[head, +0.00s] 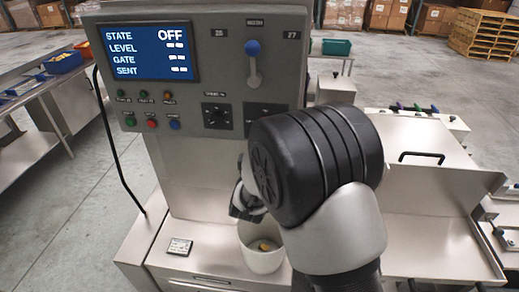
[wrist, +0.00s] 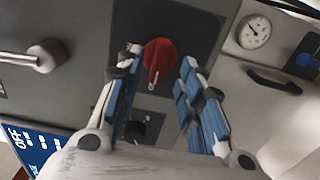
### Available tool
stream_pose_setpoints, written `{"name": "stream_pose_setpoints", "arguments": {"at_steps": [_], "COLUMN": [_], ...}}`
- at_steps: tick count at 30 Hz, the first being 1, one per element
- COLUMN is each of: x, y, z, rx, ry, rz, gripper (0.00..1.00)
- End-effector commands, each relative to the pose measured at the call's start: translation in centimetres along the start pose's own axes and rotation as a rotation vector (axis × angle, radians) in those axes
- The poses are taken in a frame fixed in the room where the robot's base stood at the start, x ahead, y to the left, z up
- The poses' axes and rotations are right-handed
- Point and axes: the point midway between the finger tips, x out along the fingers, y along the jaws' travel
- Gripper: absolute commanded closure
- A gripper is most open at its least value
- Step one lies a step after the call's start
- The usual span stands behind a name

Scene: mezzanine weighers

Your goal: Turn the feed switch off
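A red rotary knob (wrist: 160,56) with a pale pointer sits on a dark plate in the wrist view. I take it for the feed switch, but no label on it is readable. My gripper (wrist: 161,66) is open, with its blue-padded fingers on either side of the knob. I cannot tell whether they touch it. In the head view my arm hides the knob, and only part of my gripper (head: 243,205) shows in front of the machine. The machine's screen (head: 151,51) reads STATE OFF; its edge also shows in the wrist view (wrist: 40,145).
Several small buttons sit under the screen. A white cup (head: 262,258) with something yellowish inside stands below my gripper. A small card (head: 180,246) lies left of it. A gauge (wrist: 254,32) shows at upper right.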

Motion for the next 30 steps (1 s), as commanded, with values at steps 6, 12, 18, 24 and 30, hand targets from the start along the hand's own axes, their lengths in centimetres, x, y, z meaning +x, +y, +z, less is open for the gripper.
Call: {"name": "stream_pose_setpoints", "arguments": {"at_steps": [6,12,18,24,30], "x": [-4.9,-8.1,-9.2,-9.2,-9.2], "y": [0.0,0.0,0.0,0.0,0.0], "z": [-0.2,-0.1,0.0,0.0,0.0], "rx": [-0.001,-0.001,0.000,0.000,0.001], "ry": [0.004,0.002,0.001,0.000,0.001], "rz": [-0.001,0.000,0.001,0.001,0.000], "gripper": [0.65,0.65,0.65,0.65,0.65]}}
